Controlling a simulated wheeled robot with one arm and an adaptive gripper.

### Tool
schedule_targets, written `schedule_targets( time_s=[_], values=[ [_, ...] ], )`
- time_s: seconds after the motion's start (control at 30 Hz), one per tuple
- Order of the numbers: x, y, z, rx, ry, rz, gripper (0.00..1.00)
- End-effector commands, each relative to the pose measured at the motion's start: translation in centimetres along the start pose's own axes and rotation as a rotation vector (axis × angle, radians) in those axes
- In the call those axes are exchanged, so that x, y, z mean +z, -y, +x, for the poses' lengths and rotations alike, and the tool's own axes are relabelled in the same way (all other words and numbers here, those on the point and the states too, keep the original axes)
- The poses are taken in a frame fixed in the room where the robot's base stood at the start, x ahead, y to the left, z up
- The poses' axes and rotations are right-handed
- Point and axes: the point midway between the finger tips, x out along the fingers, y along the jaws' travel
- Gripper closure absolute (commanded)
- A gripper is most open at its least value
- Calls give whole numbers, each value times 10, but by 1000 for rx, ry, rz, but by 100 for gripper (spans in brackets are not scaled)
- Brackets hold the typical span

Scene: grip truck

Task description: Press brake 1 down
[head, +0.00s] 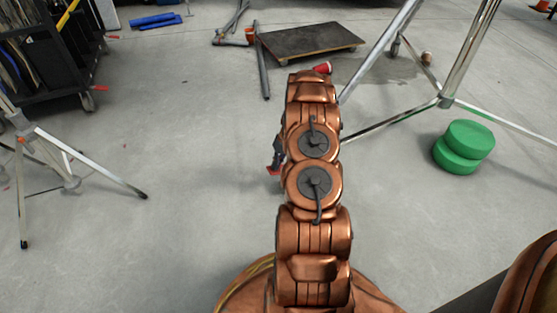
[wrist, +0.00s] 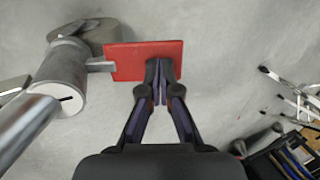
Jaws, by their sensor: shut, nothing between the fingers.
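The brake, a flat red plate (wrist: 118,62), shows in the wrist view, joined to a caster at the end of a silver stand leg. My gripper (wrist: 160,96) is shut and empty, with its fingertips over the right half of the plate. I cannot tell whether they touch it. In the head view my copper arm hides most of this spot. A small bit of red (head: 273,170) shows at the arm's left side, beside a dark part; it may be the same brake.
The silver stand leg (wrist: 32,118) and its round caster (wrist: 92,35) lie left of my fingers. A tripod (head: 72,180) and a black cart (head: 60,50) stand at left. Green discs (head: 465,145) lie at right; a dark low dolly (head: 310,42) is at the back.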

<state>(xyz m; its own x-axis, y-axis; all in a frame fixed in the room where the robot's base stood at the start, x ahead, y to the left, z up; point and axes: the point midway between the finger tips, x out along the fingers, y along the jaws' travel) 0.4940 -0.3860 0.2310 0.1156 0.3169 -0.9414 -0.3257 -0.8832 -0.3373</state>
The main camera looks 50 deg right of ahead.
Motion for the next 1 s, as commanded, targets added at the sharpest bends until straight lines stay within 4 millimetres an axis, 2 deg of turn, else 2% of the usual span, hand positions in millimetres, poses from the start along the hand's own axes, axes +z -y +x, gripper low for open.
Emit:
schedule_targets(
  time_s=[0.53, 1.0],
  values=[
    [0, 1, 4, 5, 0, -1, 100],
    [-3, 12, 13, 87, 5, -16, 100]
  ],
)
